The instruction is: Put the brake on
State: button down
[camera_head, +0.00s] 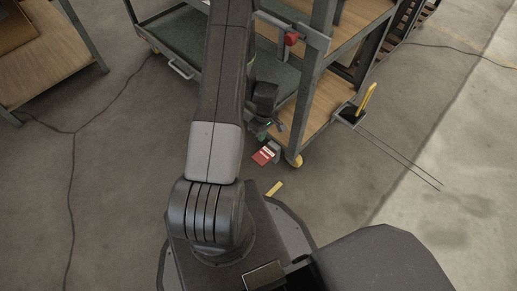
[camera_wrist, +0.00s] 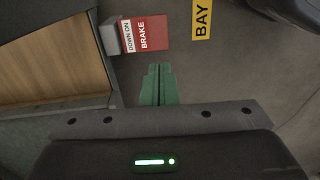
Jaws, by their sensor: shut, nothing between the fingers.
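The red brake pedal (camera_head: 263,157), with a grey part beside it, sits low at the near corner of the cart (camera_head: 300,120), next to a yellow caster. In the wrist view the red pedal (camera_wrist: 150,38) reads "BRAKE", and a white strip beside it reads "DOWN ON". My gripper (camera_wrist: 158,68) has green fingers that are shut with nothing between them. Their tips point toward the pedal and appear just short of it in the picture. The height gap cannot be told. In the head view my gripper (camera_head: 262,130) is partly hidden by my arm, close to the pedal.
The yellow caster (camera_head: 293,160) is under the cart corner. A red knob (camera_head: 292,39) is on the cart post. A black holder with a yellow handle (camera_head: 368,97) is at the cart's right. A yellow "BAY" floor label (camera_wrist: 201,18) lies right of the pedal.

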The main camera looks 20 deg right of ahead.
aim_at(259, 159)
jog(key=f+b, duration=0.1)
jog(key=f, duration=0.3)
jog(key=f+b, duration=0.2)
jog(key=f, duration=0.3)
jog(key=a+f+b, duration=0.1)
jog(key=f, duration=0.4)
jog(key=shift+s+a+b, duration=0.1)
jog(key=shift+s+b, duration=0.15)
jog(key=shift+b, duration=0.05)
